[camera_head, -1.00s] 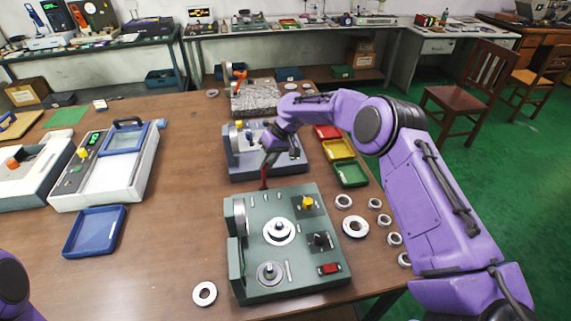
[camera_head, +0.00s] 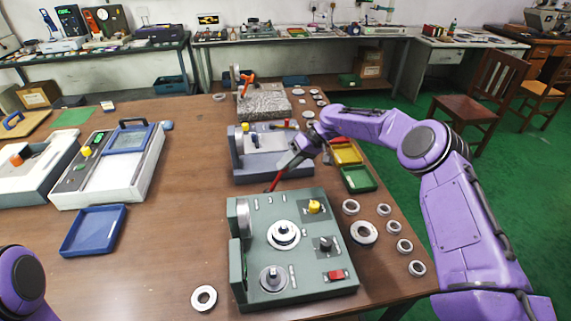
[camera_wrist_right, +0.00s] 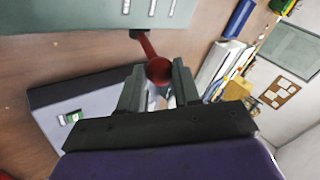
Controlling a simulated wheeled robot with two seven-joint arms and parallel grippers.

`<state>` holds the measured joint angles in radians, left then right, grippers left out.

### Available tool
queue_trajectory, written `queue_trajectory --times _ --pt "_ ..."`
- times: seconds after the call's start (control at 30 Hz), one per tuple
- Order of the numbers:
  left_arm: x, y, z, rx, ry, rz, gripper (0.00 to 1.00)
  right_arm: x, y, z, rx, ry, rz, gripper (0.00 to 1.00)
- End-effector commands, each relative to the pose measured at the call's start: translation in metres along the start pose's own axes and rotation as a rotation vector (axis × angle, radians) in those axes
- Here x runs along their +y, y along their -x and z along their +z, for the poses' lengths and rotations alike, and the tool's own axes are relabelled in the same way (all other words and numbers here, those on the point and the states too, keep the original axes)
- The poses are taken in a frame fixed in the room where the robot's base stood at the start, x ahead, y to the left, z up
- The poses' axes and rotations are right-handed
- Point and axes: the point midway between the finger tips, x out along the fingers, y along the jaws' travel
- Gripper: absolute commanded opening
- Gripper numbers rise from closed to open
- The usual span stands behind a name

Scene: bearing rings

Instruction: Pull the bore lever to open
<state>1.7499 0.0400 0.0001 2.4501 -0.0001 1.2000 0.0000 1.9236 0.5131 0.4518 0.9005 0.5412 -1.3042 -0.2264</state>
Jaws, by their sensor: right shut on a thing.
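The green bearing machine (camera_head: 305,205) stands on the table in the middle front of the head view. Its red bore lever (camera_head: 273,183) rises from the far edge and leans to the right. My right gripper (camera_head: 281,168) is shut on the lever's upper end. In the right wrist view, the lever's round red knob (camera_wrist_right: 159,70) sits between the two fingers of the right gripper (camera_wrist_right: 157,86), and its stem runs up to the machine's edge. Only a purple part of my left arm shows at the lower left of the head view. The left gripper is out of view.
A grey-blue machine (camera_head: 243,171) stands just behind the green one. Yellow and green bins (camera_head: 358,180) and several metal rings (camera_head: 364,232) lie to the right. One ring (camera_head: 204,298) lies at the front left. A blue tray (camera_head: 93,231) lies further left.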

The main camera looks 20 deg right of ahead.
Motion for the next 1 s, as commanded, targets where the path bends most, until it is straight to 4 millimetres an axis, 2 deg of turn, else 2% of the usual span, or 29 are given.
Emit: queue_trajectory --times 0.2,0.23,0.3,0.57,0.67,0.77,1.0 --pt "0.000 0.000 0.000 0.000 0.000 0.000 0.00 0.004 0.000 0.002 -0.006 -0.001 0.009 0.00" --pt "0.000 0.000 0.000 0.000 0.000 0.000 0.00 0.004 -0.001 0.002 -0.006 -0.001 0.009 0.36" --pt "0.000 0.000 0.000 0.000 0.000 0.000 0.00 0.004 -0.001 0.002 -0.007 -0.001 0.008 0.58" --pt "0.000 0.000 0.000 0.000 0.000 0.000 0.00 0.002 -0.002 0.001 -0.006 0.001 0.004 0.58" --pt "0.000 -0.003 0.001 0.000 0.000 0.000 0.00 0.002 0.004 0.001 -0.005 0.002 0.004 0.58" --pt "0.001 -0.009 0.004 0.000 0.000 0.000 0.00 0.004 0.021 0.000 -0.002 0.002 0.004 0.58" --pt "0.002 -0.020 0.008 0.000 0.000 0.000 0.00 0.005 0.078 0.000 -0.003 0.001 0.004 0.58"
